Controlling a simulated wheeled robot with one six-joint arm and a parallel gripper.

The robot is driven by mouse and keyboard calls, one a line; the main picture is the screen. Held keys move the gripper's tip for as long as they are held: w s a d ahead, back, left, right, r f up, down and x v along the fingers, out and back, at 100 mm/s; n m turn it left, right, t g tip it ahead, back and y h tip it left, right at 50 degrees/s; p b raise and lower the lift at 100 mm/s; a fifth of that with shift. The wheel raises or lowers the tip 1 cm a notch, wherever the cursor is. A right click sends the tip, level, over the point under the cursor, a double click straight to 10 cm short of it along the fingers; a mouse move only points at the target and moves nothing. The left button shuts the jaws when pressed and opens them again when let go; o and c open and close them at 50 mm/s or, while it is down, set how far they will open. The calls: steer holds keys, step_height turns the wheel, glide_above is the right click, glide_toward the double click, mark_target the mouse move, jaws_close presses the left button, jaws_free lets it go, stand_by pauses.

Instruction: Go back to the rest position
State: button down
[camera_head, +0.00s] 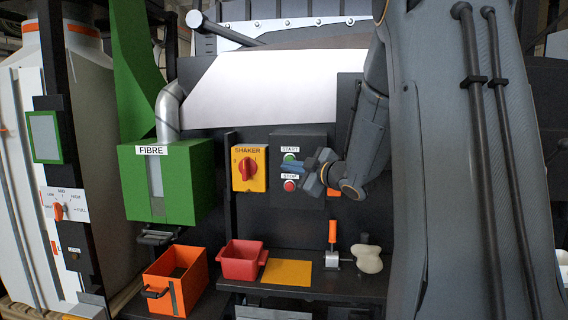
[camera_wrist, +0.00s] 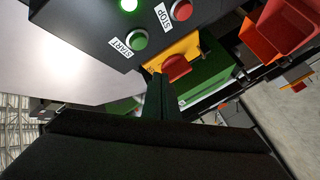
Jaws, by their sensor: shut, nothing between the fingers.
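My gripper (camera_head: 292,168) is in front of the dark control box (camera_head: 308,142) in the head view, its fingers together and empty, overlapping the space between the green START button (camera_head: 290,157) and the red STOP button (camera_head: 290,185). I cannot tell whether it touches the box. In the wrist view the closed fingers (camera_wrist: 160,98) point toward the yellow SHAKER switch panel. The START button (camera_wrist: 137,40) and STOP button (camera_wrist: 182,10) show above them, and a green light (camera_wrist: 128,4) glows at the top edge.
The yellow SHAKER panel (camera_head: 249,168) with its red knob is left of the box. Below are a red bin (camera_head: 240,264), a yellow mat (camera_head: 287,272), an orange-handled lever (camera_head: 332,236) and a pale lumpy object (camera_head: 367,256). A green FIBRE box (camera_head: 190,190) and an orange bin (camera_head: 160,266) stand left.

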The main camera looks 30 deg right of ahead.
steer(key=s+a+f+m+g+h+b, duration=0.1)
steer(key=s+a+f+m+g+h, duration=0.2)
steer(key=f, duration=0.5)
steer(key=s+a+f+m+g+h, duration=0.25)
steer(key=s+a+f+m, duration=0.2)
steer(key=f, duration=0.35)
steer(key=s+a+f+m+g, duration=0.1)
steer(key=s+a+f+g, duration=0.2)
steer(key=s, duration=0.4)
steer(key=s+a+f+m+g+y+b, duration=0.1)
steer(key=s+a+f+m+g, duration=0.1)
steer(key=s+a+f, duration=0.3)
steer(key=s+a+f+m+g+y, duration=0.1)
steer(key=s+a+f+g, duration=0.3)
steer(key=s, duration=0.7)
steer(key=shift+a+f+m+g, duration=0.35)
steer(key=shift+a+f+g, duration=0.1)
steer(key=shift+f, duration=0.1)
steer(key=shift+w+d, duration=0.1)
